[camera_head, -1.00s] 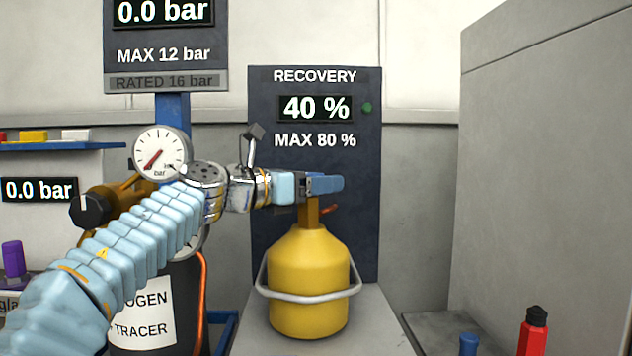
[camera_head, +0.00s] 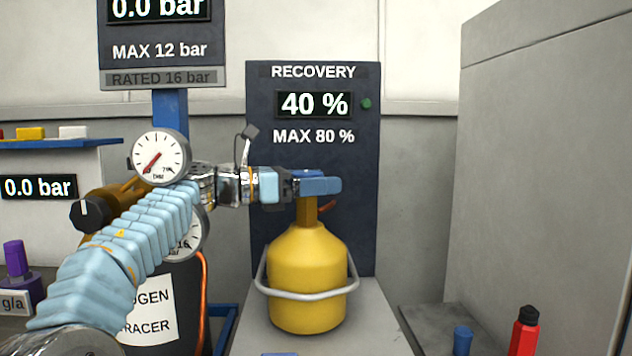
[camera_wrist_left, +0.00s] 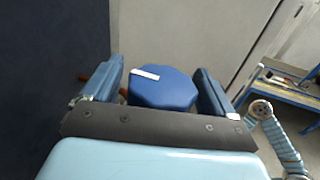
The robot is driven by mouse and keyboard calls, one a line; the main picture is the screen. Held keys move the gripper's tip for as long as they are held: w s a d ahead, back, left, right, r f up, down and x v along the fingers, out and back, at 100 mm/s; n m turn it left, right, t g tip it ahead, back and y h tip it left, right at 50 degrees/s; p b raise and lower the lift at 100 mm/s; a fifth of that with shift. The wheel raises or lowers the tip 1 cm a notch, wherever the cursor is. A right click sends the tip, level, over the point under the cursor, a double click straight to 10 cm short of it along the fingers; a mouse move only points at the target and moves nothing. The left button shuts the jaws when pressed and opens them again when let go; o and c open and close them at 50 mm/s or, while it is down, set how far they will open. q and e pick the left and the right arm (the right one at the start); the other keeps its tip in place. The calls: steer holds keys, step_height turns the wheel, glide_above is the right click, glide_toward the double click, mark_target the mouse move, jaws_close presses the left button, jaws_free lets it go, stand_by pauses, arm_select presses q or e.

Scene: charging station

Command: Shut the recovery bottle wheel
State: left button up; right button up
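The recovery bottle (camera_head: 306,265) is yellow with a grey ring handle and stands upright in the head view. Its blue wheel (camera_wrist_left: 165,90), with a white mark on top, shows in the left wrist view. My left gripper (camera_head: 318,185) is at the bottle's top, level with the wheel, and covers much of it in the head view. In the left wrist view its two fingers (camera_wrist_left: 160,88) stand apart on either side of the wheel. Narrow gaps seem to show, though contact is hard to judge. My right gripper is not in view.
Behind the bottle a dark panel (camera_head: 314,104) reads RECOVERY 40 %, MAX 80 %. A pressure gauge (camera_head: 159,157) and a labelled tracer bottle (camera_head: 150,310) stand to the left. A red bottle (camera_head: 525,332) and a grey cabinet (camera_head: 560,150) are on the right.

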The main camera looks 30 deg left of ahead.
arm_select(q)
step_height(320, 180, up, 3)
steer(key=shift+f+p, duration=0.1)
steer(key=shift+p, duration=0.6)
steer(key=s+d+r+p, duration=0.1)
steer(key=s+d+r, duration=0.6)
steer(key=s+r, duration=0.3)
steer(key=shift+s, duration=1.05)
